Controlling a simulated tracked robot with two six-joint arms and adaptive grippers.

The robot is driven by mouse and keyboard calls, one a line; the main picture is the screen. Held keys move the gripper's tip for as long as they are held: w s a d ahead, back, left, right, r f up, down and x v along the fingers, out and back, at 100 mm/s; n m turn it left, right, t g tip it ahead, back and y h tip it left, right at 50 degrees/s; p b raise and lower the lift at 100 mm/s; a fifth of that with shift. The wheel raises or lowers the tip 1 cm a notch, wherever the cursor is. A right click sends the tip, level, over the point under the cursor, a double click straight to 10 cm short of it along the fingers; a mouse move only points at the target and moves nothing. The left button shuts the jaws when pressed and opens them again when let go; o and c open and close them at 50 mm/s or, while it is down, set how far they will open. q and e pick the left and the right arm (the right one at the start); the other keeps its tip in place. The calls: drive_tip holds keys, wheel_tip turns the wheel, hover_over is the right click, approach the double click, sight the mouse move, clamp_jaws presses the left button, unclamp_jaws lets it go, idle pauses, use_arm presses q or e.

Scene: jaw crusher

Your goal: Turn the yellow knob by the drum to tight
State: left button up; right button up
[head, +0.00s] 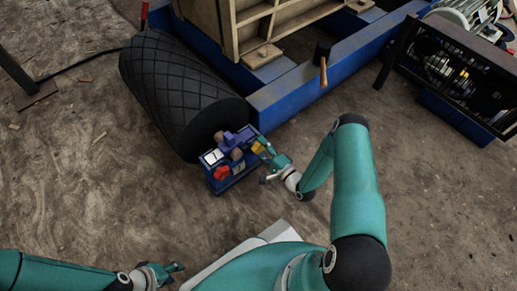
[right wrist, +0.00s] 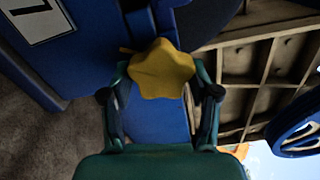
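The yellow knob (head: 258,147) is on a small blue stand (head: 236,178) at the near end of the black drum (head: 180,85). In the right wrist view the yellow knob (right wrist: 162,70) is a lobed, star-like shape in front of a blue surface. My right gripper (head: 268,161) is at the knob's right side in the head view. In the right wrist view its two fingers (right wrist: 161,82) stand wide apart, one on each side of the knob; whether they touch it is unclear. My left gripper (head: 169,270) is low at the bottom left, away from the stand; its opening is too small to judge.
The stand also bears a red part (head: 222,173), a white label (head: 213,157) and a purple part (head: 234,138). A blue frame (head: 300,92) with a wooden-handled hammer (head: 323,70) lies behind. A black-caged machine (head: 445,70) stands at right. The floor around is mostly clear.

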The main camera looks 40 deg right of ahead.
drive_tip(key=o, duration=0.3)
drive_tip(key=shift+f, duration=0.1)
drive_tip(key=shift+o, duration=0.2)
drive_tip(key=s, duration=0.7)
drive_tip(key=shift+s+d, duration=0.25)
